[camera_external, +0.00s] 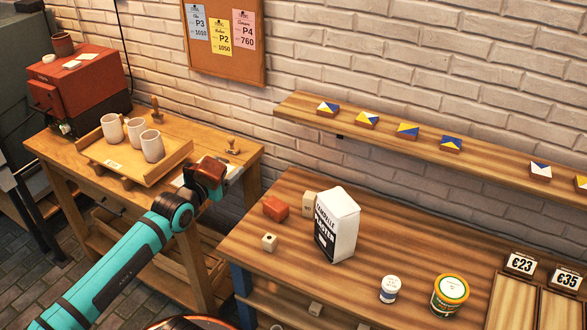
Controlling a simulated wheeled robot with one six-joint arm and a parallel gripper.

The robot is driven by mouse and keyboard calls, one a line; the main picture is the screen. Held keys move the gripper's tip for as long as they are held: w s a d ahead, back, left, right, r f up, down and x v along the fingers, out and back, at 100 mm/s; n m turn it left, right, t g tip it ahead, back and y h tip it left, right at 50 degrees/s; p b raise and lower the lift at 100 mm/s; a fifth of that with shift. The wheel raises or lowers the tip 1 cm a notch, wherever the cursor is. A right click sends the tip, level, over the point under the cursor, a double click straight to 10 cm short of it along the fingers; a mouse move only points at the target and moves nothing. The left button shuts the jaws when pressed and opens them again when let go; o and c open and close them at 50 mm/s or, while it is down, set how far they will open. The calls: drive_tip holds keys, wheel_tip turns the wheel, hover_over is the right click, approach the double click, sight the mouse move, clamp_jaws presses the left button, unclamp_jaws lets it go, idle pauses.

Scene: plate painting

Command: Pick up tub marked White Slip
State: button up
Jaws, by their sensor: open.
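A small white tub (389,289) with a dark band and a label stands upright on the striped wooden table, near the front. Its label is too small to read, so I cannot tell if it says White Slip. A larger tub (450,296) with a green and yellow lid and label stands just to its right; its lettering is also unreadable. My gripper (207,174) is at the end of the teal arm, over the right end of the left workbench, well to the left of both tubs. It is open; its fingers are hard to make out.
A white plaster bag (338,224) stands mid-table, left of the tubs. A wooden tray (115,165) with white cups sits on the left bench. Price signs (521,264) stand at right.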

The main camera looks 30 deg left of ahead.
drive_tip(key=o, duration=0.6)
drive_tip(key=w+d+r+m+g+h, duration=0.25)
drive_tip(key=w+d+g, duration=0.25)
drive_tip(key=w+d, duration=0.6)
drive_tip(key=w+d+m+g+h, duration=0.1)
drive_tip(key=w+d+g, duration=0.25)
drive_tip(key=d, duration=0.65)
drive_tip(key=w+d+m+g+h, duration=0.15)
drive_tip(key=w+d, duration=0.25)
drive_tip(key=d, duration=0.6)
drive_tip(key=m+g+y, duration=0.3)
drive_tip(key=g+y, duration=0.2)
drive_tip(key=g, duration=0.2)
hover_over(452, 287)
wheel_tip(452, 287, down, 10)
drive_tip(key=f, duration=1.1)
drive_tip(key=shift+w+d+f, duration=0.1)
drive_tip(key=shift+w+f, duration=0.1)
drive_tip(key=shift+w, duration=0.1)
drive_tip(key=shift+s+f, duration=0.15)
drive_tip(key=shift+f, duration=1.2)
drive_tip(key=shift+s+f, duration=0.15)
drive_tip(key=shift+f, duration=1.2)
